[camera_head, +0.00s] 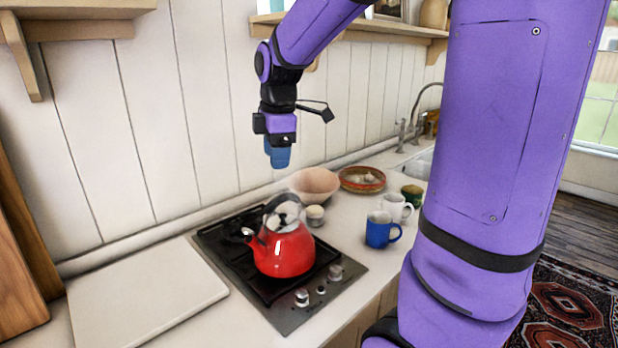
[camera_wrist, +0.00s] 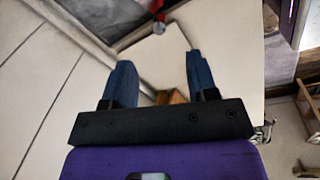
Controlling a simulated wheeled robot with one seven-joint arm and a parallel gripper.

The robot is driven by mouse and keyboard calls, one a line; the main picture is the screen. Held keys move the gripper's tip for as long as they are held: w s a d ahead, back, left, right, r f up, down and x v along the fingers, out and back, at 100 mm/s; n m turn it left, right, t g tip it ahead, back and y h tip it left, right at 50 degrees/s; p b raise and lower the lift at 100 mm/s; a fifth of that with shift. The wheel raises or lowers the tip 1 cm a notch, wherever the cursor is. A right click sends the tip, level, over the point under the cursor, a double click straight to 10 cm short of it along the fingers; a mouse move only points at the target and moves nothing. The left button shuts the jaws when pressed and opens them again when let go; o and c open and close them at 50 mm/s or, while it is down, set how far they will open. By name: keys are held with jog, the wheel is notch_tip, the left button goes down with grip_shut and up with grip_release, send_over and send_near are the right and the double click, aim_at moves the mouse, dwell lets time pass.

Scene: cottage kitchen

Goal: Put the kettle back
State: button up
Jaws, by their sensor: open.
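The red kettle (camera_head: 284,250) stands upright on the black stove top (camera_head: 222,236) in the head view, its spout toward the left and its dark handle arching over the lid. In the wrist view a small red part with a metal tip, likely the kettle (camera_wrist: 158,14), shows at the top edge; most of it is out of frame. My gripper (camera_head: 279,160) hangs in the air above and behind the kettle, apart from it, with blue fingers pointing down. The wrist view shows the two blue fingers (camera_wrist: 158,82) spread wide with nothing between them.
A blue mug (camera_head: 379,230), a white mug (camera_head: 397,207) and a green cup (camera_head: 412,194) stand right of the stove. A pinkish bowl (camera_head: 316,184), a small pot (camera_head: 315,214) and a shallow dish (camera_head: 362,180) are behind. A white board (camera_head: 145,300) lies left. Wall shelves (camera_head: 345,35) are above.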

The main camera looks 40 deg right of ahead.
jog(key=s+a+r+m+t, duration=0.1)
jog(key=s+a+m+t, duration=0.1)
jog(key=s+m, duration=0.4)
jog(key=s+a+r+m+t, duration=0.2)
jog(key=s+a+m, duration=0.3)
jog(key=s, duration=0.9)
jog(key=m, duration=0.2)
jog(key=shift+a+m, duration=0.25)
jog(key=shift+m, duration=0.05)
